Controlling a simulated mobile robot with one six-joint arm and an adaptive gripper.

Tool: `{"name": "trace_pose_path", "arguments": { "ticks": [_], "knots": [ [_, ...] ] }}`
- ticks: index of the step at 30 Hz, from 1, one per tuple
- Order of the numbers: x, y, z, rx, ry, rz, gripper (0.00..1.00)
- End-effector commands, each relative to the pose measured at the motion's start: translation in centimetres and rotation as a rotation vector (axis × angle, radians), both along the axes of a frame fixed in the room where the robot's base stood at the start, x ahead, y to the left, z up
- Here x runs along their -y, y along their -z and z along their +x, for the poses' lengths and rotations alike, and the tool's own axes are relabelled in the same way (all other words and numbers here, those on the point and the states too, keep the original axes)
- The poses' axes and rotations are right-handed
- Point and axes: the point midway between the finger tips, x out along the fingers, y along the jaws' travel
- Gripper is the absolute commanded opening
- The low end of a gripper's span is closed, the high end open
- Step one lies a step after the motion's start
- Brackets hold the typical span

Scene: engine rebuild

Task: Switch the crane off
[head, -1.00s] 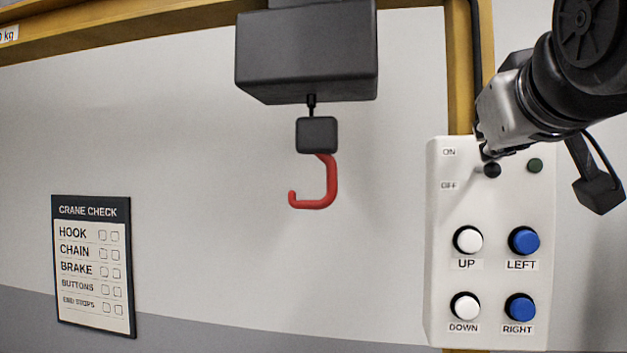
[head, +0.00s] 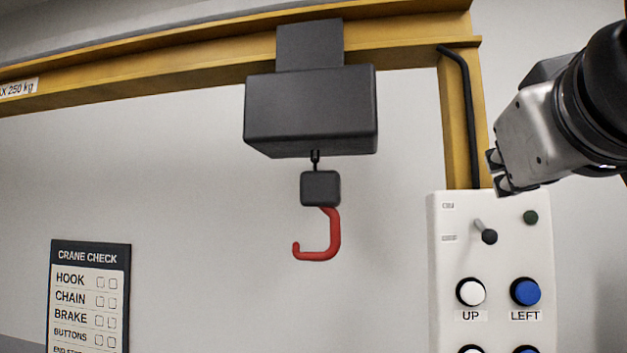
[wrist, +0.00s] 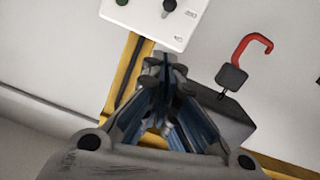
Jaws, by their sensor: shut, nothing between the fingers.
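The white crane control box (head: 440,290) stands at the right in the head view. Its small switch lever has a black knob (head: 489,237) and tilts down, the knob level with the lower, blurred label, OFF. A dark green lamp (head: 531,217), looking unlit, is to its right. My gripper (head: 497,172) is shut and empty above the box's top edge, apart from the lever. In the wrist view the shut fingertips (wrist: 164,64) sit below the inverted box (wrist: 150,22), with the lever knob (wrist: 169,5) at the top edge.
The grey hoist (head: 310,110) with its red hook (head: 333,235) hangs from the yellow beam (head: 180,72), left of the box. UP (head: 471,292) and LEFT (head: 525,292) buttons are below the lever. A check board (head: 88,255) is at lower left.

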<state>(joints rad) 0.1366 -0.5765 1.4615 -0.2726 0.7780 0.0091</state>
Motion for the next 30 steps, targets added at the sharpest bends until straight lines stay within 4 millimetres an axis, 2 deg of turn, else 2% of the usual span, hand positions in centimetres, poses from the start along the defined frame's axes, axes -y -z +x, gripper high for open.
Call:
{"name": "trace_pose_path", "arguments": {
  "ticks": [7,25,28,30],
  "knots": [
    [-0.8,0.4,-2.0,0.000,-0.002,-0.001,0.00],
    [-0.8,0.5,-2.2,-0.001,0.000,0.000,0.00],
    [-0.9,1.9,-1.8,-0.026,-0.006,0.006,0.00],
    [-1.2,4.6,-1.1,-0.070,-0.016,0.016,0.00]
  ]
}}
